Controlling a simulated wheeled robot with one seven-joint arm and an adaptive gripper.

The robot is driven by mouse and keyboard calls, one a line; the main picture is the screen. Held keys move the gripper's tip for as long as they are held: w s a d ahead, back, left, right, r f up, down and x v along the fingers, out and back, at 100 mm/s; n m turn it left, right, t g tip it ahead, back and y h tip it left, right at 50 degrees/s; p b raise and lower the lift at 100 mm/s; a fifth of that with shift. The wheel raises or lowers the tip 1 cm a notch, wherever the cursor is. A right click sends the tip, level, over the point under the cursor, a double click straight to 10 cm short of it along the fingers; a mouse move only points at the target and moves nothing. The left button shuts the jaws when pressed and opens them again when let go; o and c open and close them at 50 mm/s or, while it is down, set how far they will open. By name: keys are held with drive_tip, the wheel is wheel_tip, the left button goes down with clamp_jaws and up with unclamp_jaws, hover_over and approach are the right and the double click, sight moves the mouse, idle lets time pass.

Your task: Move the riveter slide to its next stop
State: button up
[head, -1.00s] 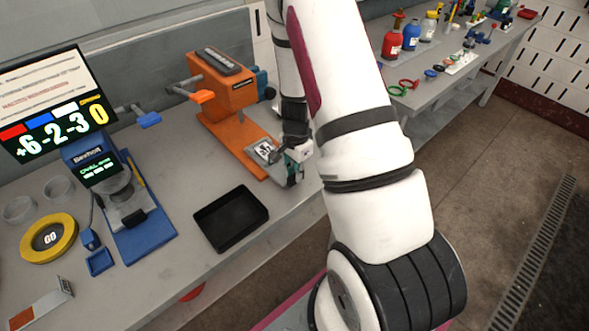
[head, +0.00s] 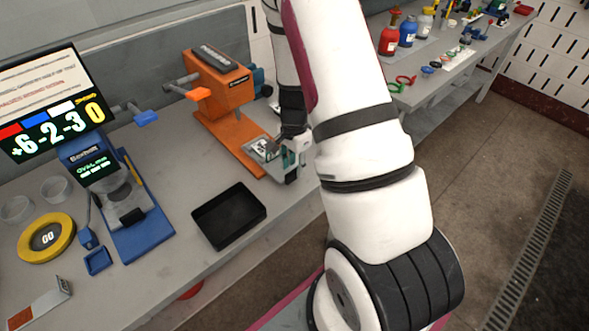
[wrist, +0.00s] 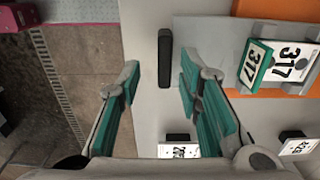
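The riveter (head: 222,88) is an orange machine with a lever, standing at the back of the bench on a long orange base (head: 228,138). Its slide shows in the wrist view as a grey plate (wrist: 208,58) beside the orange base, with a black upright bar (wrist: 165,58) at its left. My gripper (head: 284,160) is at the near end of the base. In the wrist view my gripper (wrist: 160,82) is open, its teal-padded fingers on either side of the bar, apart from it. Plates marked 317 (wrist: 292,62) lie to the right. My arm hides part of the bench.
A black tray (head: 229,215) lies on the bench in front of the riveter. A blue press (head: 130,205), a yellow ring (head: 46,238) and a screen (head: 50,100) are to the left. A second bench (head: 440,75) with bottles stands behind right.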

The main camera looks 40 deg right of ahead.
wheel_tip(320, 180, up, 10)
drive_tip(key=shift+f, duration=0.25)
idle(0.3)
drive_tip(key=s+a+r+n+t, duration=0.1)
drive_tip(key=a+r+n, duration=0.3)
drive_tip(key=a+r, duration=0.3)
drive_tip(key=s+a+r+n+t, duration=0.2)
drive_tip(key=a+r+n, duration=0.25)
drive_tip(key=r, duration=0.55)
drive_tip(key=s+a+r+n+t, duration=0.1)
drive_tip(key=s+a+r+n, duration=0.2)
drive_tip(key=s, duration=0.3)
drive_tip(key=s+a+r+n+t+b, duration=0.1)
drive_tip(key=s+a+r+n, duration=0.3)
drive_tip(key=s+r+n, duration=0.1)
drive_tip(key=shift+s+r+n+t, duration=0.3)
drive_tip(key=shift+s+r+n, duration=0.05)
drive_tip(key=shift+n, duration=0.2)
